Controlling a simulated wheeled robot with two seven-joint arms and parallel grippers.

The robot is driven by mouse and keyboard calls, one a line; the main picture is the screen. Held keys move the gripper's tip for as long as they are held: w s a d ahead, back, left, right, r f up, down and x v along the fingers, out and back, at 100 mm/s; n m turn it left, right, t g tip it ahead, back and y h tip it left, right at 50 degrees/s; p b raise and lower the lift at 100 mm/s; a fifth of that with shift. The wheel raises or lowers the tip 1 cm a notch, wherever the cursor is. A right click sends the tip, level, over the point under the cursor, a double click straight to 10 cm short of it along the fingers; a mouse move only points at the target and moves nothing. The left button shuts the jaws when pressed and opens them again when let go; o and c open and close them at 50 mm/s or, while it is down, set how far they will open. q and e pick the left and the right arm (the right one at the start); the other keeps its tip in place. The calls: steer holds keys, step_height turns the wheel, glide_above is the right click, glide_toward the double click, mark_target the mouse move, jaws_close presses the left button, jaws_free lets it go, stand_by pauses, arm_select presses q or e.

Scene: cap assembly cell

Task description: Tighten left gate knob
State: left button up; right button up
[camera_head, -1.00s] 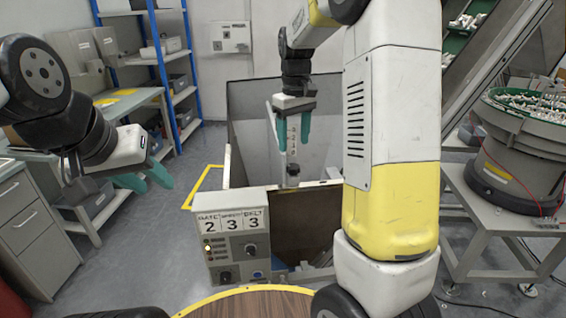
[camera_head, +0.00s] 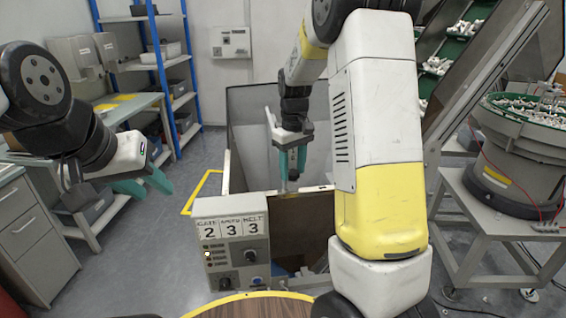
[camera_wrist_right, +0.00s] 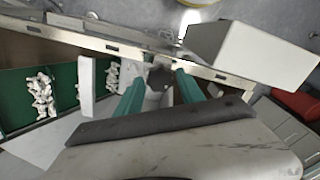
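A dark knob (camera_wrist_right: 160,77) shows in the right wrist view, at the edge of a pale rail, between the fingertips of my right gripper (camera_wrist_right: 160,82). Small gaps seem to show on either side of it, so the fingers look open around it, not pressed on it. In the head view my right gripper (camera_head: 292,168) points down at the top edge of the machine, and its fingers hide the knob. My left gripper (camera_head: 148,186) is open and empty at the left, above the floor and away from the machine.
A control box (camera_head: 232,245) with number cards 2, 3, 3 and dials stands just left of the right gripper. A round parts bowl (camera_head: 530,130) is on a stand at the right. A blue shelf (camera_head: 155,60) and a workbench (camera_head: 140,108) stand at the left.

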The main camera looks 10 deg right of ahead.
jaws_close()
steer(key=shift+m, duration=0.3)
steer(key=m, duration=0.5)
steer(key=shift+m, duration=0.3)
steer(key=m, duration=0.5)
steer(key=shift+r+m, duration=0.1)
steer(key=shift+m, duration=0.2)
steer(key=shift+o, duration=2.2)
jaws_free()
